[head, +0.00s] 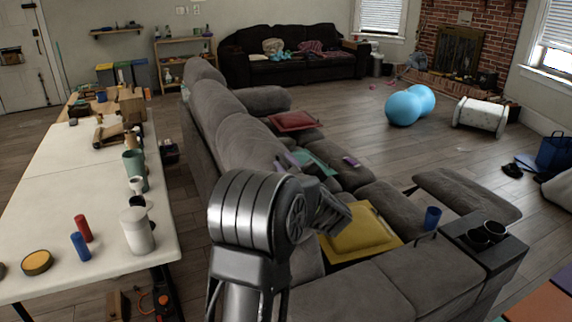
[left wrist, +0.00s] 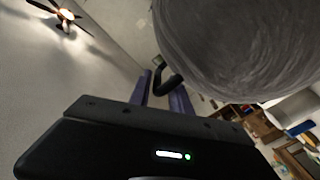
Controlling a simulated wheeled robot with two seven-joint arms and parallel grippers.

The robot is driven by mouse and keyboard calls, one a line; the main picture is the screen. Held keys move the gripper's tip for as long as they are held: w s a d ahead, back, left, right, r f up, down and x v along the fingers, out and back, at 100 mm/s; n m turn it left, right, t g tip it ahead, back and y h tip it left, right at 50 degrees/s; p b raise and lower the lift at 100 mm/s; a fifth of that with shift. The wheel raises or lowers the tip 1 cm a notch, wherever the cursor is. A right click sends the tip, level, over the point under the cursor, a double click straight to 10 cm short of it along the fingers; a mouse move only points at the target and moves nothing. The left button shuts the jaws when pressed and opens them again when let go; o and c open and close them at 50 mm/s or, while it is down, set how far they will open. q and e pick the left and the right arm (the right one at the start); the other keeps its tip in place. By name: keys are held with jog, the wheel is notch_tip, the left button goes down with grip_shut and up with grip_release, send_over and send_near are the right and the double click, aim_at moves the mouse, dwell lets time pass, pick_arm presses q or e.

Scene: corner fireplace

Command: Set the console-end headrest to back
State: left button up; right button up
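The large grey sofa (head: 235,118) has padded back cushions along its left side, and its near grey cushions (head: 430,275) adjoin the dark console (head: 490,255) with cup holders. I cannot tell which cushion is the console-end headrest or its setting. My left gripper (head: 290,161) shows small purplish fingers beyond my arm, beside the sofa back. In the left wrist view, the gripper (left wrist: 161,95) has its fingers apart, with a black bent bar (left wrist: 171,84) between or just beyond them. A big rounded grey cushion (left wrist: 245,45) fills the upper right, close to the fingers. My right gripper is out of view.
A long white table (head: 80,205) with cups and cans stands to the left. A yellow cushion (head: 362,232) and a blue cup (head: 432,217) are on the sofa. Blue exercise balls (head: 405,107) lie on the open wooden floor beyond.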

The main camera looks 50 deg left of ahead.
pick_arm(q)
jog(key=shift+o, duration=0.7)
jog(key=v, duration=0.7)
jog(key=shift+d+b, duration=0.4)
jog(key=shift+s+f, duration=0.1)
jog(key=shift+s, duration=0.05)
